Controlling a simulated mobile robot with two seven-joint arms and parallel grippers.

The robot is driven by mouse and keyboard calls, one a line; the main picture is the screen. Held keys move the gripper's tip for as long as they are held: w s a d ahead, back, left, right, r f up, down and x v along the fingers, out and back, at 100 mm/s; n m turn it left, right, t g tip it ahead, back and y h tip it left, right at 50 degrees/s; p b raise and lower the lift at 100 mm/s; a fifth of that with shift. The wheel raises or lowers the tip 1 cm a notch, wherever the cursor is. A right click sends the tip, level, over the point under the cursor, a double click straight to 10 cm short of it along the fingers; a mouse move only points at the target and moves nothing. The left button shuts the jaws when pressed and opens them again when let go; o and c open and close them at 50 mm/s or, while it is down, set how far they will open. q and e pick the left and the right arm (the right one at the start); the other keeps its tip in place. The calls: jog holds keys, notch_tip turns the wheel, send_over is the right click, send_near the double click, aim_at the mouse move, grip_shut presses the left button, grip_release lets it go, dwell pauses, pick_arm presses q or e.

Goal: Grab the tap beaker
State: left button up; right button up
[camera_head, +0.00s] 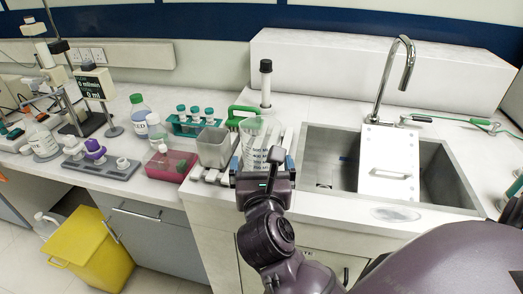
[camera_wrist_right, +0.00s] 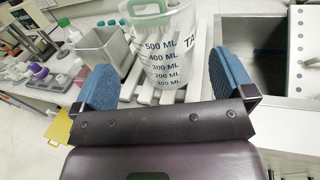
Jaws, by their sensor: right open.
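The tap beaker (camera_head: 258,135) is a clear measuring vessel with printed volume marks. It stands upright on the white slatted rack left of the sink. In the right wrist view the beaker (camera_wrist_right: 165,50) shows dark "ML" marks and part of the word "TAP". My right gripper (camera_head: 264,178) is in front of the beaker and hides its lower part in the head view. In the right wrist view its two blue fingers (camera_wrist_right: 164,82) are wide apart, with the beaker beyond and between them. My left gripper is not in view.
A grey square container (camera_head: 213,148) stands close left of the beaker. A green-handled item (camera_head: 242,113) and a black-capped cylinder (camera_head: 266,82) are behind it. The sink (camera_head: 325,160) with its tall faucet (camera_head: 385,75) is on the right. A pink box (camera_head: 170,165) sits farther left.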

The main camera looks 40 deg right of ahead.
send_near(261, 127)
jog(key=x, duration=0.5)
jog(key=shift+w, duration=0.1)
jog(key=c, duration=0.6)
